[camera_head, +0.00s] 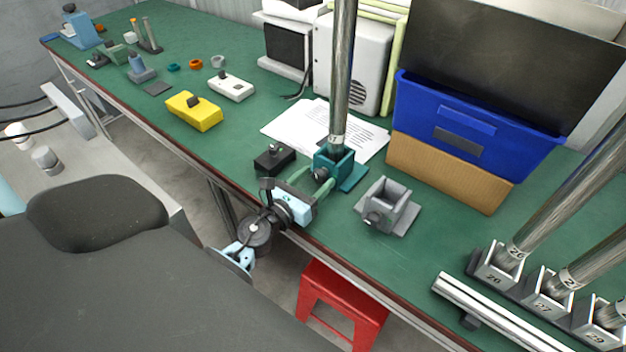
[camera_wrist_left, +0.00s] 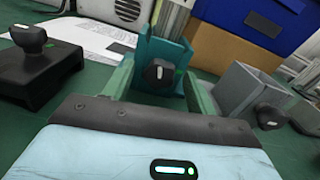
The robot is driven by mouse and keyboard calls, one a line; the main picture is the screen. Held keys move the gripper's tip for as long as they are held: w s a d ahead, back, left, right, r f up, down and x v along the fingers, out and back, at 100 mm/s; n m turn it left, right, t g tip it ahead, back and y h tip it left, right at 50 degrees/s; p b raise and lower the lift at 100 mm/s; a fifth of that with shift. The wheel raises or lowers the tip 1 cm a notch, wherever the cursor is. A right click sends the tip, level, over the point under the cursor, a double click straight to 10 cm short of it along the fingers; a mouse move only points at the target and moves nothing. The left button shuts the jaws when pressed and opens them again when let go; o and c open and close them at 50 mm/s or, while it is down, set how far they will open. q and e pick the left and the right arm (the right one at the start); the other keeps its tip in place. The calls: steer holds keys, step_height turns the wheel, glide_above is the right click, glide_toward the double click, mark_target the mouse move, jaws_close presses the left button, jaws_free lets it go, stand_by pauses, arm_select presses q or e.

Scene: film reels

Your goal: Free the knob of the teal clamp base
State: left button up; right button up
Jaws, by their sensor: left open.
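The teal clamp base (camera_head: 350,178) stands on the green bench with a tall metal tube (camera_head: 341,80) upright in its socket. It also shows in the left wrist view (camera_wrist_left: 178,52). Its dark knob (camera_head: 321,174) is on the side facing me and shows in the left wrist view (camera_wrist_left: 158,73) with a small green mark beside it. My left gripper (camera_head: 314,176) is open, with its green fingers on either side of the knob. In the wrist view a gap shows between knob and fingers. My right gripper is not in view.
A black box with a knob (camera_head: 274,158) stands just left of my left gripper. A grey, empty clamp base (camera_head: 388,204) stands to the right. Papers (camera_head: 285,125) lie behind. A blue bin (camera_head: 470,125) on a cardboard box (camera_head: 440,170) blocks the back right.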

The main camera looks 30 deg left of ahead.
arm_select(q)
steer(key=shift+c, duration=0.5)
steer(key=c, duration=0.9)
steer(key=n, duration=0.5)
steer(key=shift+n+p, duration=0.35)
steer(key=shift+n, duration=0.05)
steer(key=o, duration=1)
steer(key=shift+s, duration=0.15)
steer(key=s, duration=0.4)
steer(key=s+b, duration=0.1)
steer(key=s, duration=0.1)
steer(key=shift+s+a+f, duration=0.1)
steer(key=shift+s+a, duration=0.2)
steer(key=shift+s, duration=0.5)
